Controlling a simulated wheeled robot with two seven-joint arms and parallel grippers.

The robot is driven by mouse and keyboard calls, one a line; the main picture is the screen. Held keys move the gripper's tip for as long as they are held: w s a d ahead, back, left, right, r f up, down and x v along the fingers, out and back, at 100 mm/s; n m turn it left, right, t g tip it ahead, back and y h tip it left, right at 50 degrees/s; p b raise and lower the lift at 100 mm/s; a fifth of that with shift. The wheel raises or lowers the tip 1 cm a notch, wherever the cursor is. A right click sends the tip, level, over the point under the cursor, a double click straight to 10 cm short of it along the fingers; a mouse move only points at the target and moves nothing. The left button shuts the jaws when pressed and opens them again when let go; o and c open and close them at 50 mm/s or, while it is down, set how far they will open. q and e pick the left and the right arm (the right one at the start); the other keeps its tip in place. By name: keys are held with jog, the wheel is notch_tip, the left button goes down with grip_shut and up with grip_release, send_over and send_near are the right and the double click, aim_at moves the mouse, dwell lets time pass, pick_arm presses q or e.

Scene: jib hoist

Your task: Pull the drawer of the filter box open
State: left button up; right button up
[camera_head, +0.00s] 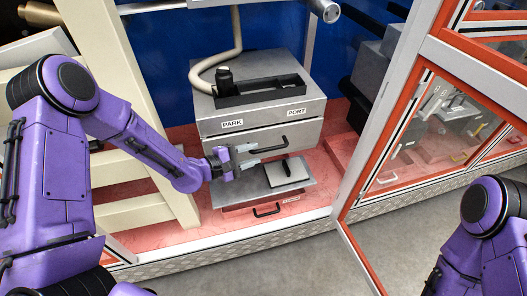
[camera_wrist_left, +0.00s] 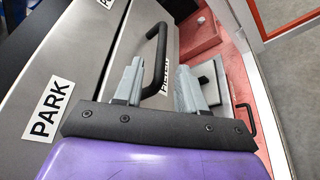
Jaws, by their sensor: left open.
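The filter box (camera_head: 262,107) is a grey cabinet with PARK and PORT labels, inside the enclosure in the head view. Its drawer (camera_head: 230,145) looks shut and has a black bar handle (camera_head: 272,148). My left gripper (camera_head: 256,154) is open in front of the drawer, its fingers pointing right, close to the handle. In the left wrist view, the black handle (camera_wrist_left: 157,45) shows between and beyond the two open fingers (camera_wrist_left: 160,68). I cannot tell whether they touch it. The drawer label is partly hidden there. My right arm shows at the lower right; its gripper is out of view.
A cream post (camera_head: 150,130) stands left of the box. An orange-framed glass door (camera_head: 375,160) stands to the right.

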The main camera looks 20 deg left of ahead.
aim_at(259, 152)
pick_arm(q)
jog(key=x, duration=0.5)
jog(key=shift+w, duration=0.1)
grip_shut()
